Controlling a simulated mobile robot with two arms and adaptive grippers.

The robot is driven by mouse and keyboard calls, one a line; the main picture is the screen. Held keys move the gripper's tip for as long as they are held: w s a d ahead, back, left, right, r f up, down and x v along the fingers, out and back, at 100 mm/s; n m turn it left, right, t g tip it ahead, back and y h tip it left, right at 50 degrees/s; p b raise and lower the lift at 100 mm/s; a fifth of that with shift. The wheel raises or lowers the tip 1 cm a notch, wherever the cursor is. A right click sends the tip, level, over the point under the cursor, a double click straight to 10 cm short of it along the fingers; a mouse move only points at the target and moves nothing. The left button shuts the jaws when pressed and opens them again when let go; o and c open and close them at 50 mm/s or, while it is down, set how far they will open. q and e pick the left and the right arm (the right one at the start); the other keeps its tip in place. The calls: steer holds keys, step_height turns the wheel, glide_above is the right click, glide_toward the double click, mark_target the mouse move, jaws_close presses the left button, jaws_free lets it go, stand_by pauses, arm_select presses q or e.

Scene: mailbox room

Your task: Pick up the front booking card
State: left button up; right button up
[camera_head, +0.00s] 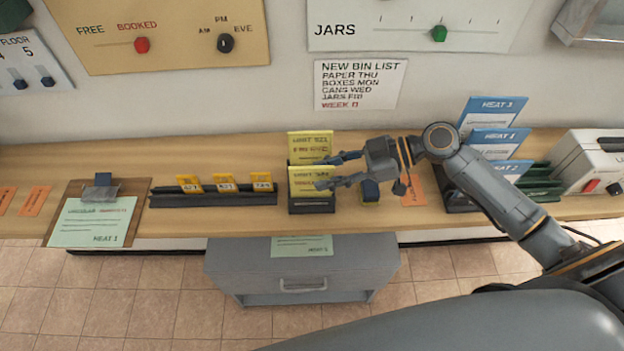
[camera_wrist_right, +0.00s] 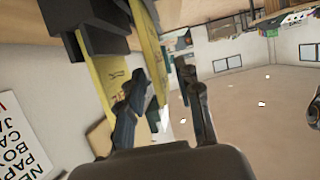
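The front booking card (camera_head: 312,181) is yellow and stands upright in a dark holder (camera_head: 312,207). A second yellow card (camera_head: 310,144) stands behind it, towards the wall. My right gripper (camera_head: 322,171) comes from the right and is open at the front card's right edge. One finger is on the wall side and the other on the room side, partly over the card. In the right wrist view the front card (camera_wrist_right: 150,50) shows nearly edge-on beyond the open fingers; whether they touch it cannot be told. My left gripper is not in view.
A rail with small orange tabs (camera_head: 215,197) and a clipboard (camera_head: 95,215) lie to the left on the wooden shelf (camera_head: 175,228). A dark blue-and-yellow item (camera_head: 370,192) stands just right of the holder. Blue cards (camera_head: 494,142) stand farther right behind my arm.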

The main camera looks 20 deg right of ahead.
mark_target(311, 176)
steer(key=p+x, duration=0.1)
steer(key=x, duration=0.2)
steer(key=shift+w+a+r, duration=0.1)
steer(key=shift+w+a, duration=0.05)
steer(key=shift+a, duration=0.2)
steer(key=c, duration=0.7)
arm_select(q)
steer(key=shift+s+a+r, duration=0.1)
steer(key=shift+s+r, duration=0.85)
arm_select(e)
jaws_close()
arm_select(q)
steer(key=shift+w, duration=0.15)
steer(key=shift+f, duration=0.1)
